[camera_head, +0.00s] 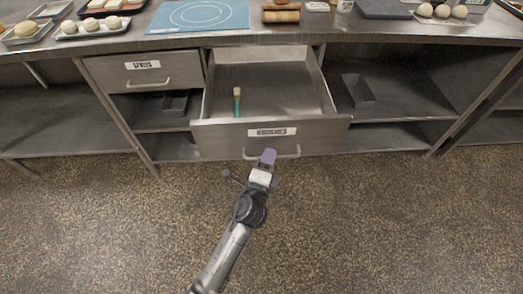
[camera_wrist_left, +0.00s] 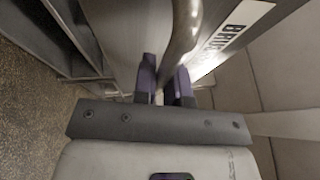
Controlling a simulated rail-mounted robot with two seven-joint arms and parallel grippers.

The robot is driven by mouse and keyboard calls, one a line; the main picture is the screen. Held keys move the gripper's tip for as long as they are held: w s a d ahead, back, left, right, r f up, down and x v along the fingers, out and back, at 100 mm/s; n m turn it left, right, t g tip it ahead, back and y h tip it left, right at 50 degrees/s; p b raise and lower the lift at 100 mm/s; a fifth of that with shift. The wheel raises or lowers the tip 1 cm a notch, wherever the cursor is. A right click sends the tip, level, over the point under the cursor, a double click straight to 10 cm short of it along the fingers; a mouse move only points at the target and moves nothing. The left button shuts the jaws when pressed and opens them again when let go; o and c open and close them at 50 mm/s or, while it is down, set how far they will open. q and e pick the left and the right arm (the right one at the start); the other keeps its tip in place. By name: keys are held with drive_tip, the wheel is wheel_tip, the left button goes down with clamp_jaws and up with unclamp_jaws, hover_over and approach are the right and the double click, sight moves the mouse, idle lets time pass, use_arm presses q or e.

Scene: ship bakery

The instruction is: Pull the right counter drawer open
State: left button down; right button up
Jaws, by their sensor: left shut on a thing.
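The right counter drawer (camera_head: 215,137) stands pulled well out from under the counter in the head view. Its steel inside shows, with a brush with a teal handle (camera_head: 237,103) lying in it. My left gripper (camera_head: 267,157) is at the bar handle (camera_head: 289,156) on the drawer front, below the label, and is shut on it. In the left wrist view the purple fingers (camera_wrist_left: 166,82) are at the lower end of the curved handle (camera_wrist_left: 184,35), beside a label that starts with "BRUS". The exact contact is partly hidden. My right gripper is not in view.
The left drawer (camera_head: 143,73) is shut. A blue mat (camera_head: 200,15), trays with dough balls and a rolling pin (camera_head: 281,13) are on the counter top. Dark bins sit on the open shelves (camera_head: 400,95). The speckled floor (camera_head: 380,220) before the counter is clear.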

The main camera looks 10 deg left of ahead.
use_arm(q)
drive_tip(key=shift+s+d, duration=0.15)
drive_tip(key=shift+s, duration=0.35)
drive_tip(key=c, duration=1.2)
unclamp_jaws()
drive_tip(key=shift+p+v, duration=0.6)
drive_tip(key=shift+v, duration=6.25)
